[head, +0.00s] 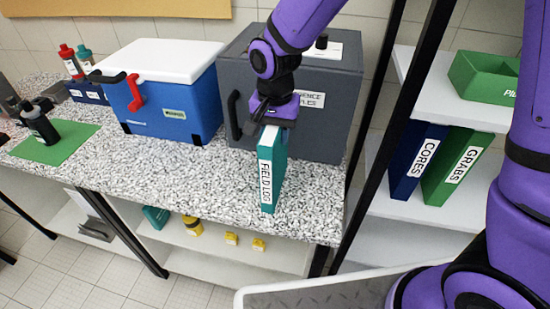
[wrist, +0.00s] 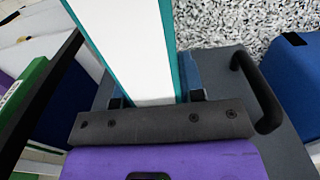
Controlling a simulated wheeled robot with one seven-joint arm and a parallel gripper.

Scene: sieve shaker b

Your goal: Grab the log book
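The log book is a teal binder labelled FIELD LOG (head: 266,182). It stands upright on the speckled counter, spine facing the front. In the wrist view, its white page block and teal covers (wrist: 130,45) run down between my fingers. My gripper (head: 272,118) is at the binder's upper end, pointing down. In the wrist view, my fingertips (wrist: 157,98) sit one on each side of the binder, very close to its covers. I cannot tell whether they press on it.
A grey box (head: 345,95) stands close behind the binder. A blue cooler with a white lid (head: 175,115) is to the left. A shelf on the right holds blue CORES (head: 412,165) and green GRABS (head: 460,165) binders. The counter (head: 205,180) left of the binder is clear.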

